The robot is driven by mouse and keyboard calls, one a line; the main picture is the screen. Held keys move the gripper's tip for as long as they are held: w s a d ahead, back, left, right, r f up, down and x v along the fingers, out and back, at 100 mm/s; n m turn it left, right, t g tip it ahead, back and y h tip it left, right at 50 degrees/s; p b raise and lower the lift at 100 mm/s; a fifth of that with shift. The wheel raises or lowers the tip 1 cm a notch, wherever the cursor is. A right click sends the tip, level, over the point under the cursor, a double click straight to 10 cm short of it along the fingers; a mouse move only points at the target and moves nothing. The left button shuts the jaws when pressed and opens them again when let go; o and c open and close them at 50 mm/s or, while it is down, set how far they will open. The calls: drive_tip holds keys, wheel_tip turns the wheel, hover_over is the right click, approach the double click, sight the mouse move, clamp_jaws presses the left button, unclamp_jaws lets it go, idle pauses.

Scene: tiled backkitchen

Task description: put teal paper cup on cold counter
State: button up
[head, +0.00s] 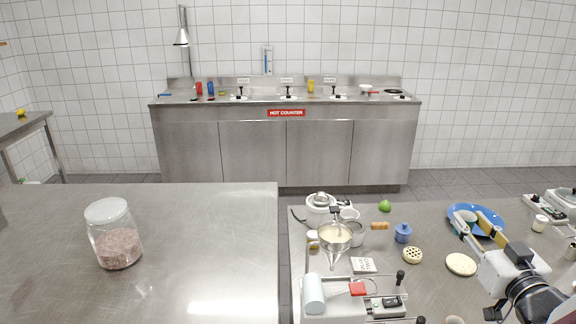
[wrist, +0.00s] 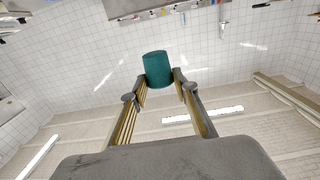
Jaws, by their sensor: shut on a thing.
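The teal paper cup (wrist: 158,69) is between the fingertips of my gripper (wrist: 160,90) in the wrist view. The gripper is shut on it, with one finger on each side. In the head view my gripper (head: 472,220) is at the right, in front of the blue plate (head: 490,233) in the picture. The cup is small and partly hidden by the fingers there. No sign reading cold counter can be read in either view. The back counter (head: 340,140) carries a red hot counter sign.
A bare steel counter (head: 200,230) with a glass jar (head: 118,240) stands at the left. The right worktop (head: 440,220) is crowded with a scale, rice cooker, sieve, blue pot and green fruit. A gap separates these two. A side table (head: 20,124) stands at the far left.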

drive_tip(key=r, duration=0.5)
drive_tip(key=shift+w+a, duration=0.2)
drive_tip(key=shift+a, duration=0.1)
drive_tip(key=w+a+r+n+y, duration=0.1)
drive_tip(key=w+a, duration=0.3)
drive_tip(key=a, duration=0.6)
drive_tip(key=w+a+r+y, duration=0.1)
drive_tip(key=w+a+r, duration=0.15)
drive_tip(key=a, duration=0.75)
drive_tip(key=w+a+n+y, duration=0.1)
drive_tip(key=w+a, duration=0.4)
drive_tip(key=a, duration=0.5)
drive_tip(key=s+a+y, duration=0.1)
drive_tip(key=s+a, duration=0.1)
drive_tip(key=a, duration=0.9)
drive_tip(key=s+a+f+n+y, duration=0.1)
drive_tip(key=s+a, duration=0.2)
drive_tip(key=a, duration=0.4)
drive_tip(key=s+a+f+n+g+y, duration=0.1)
drive_tip(key=s+a+f, duration=0.1)
drive_tip(key=s+a, duration=0.3)
drive_tip(key=s+a+f+n+y, duration=0.1)
drive_tip(key=s+a, duration=0.1)
drive_tip(key=a, duration=0.6)
wheel_tip(320, 180, down, 18)
drive_tip(key=shift+w+d+m, duration=0.2)
drive_tip(key=shift+d+m, duration=0.05)
drive_tip(key=shift+m, duration=0.05)
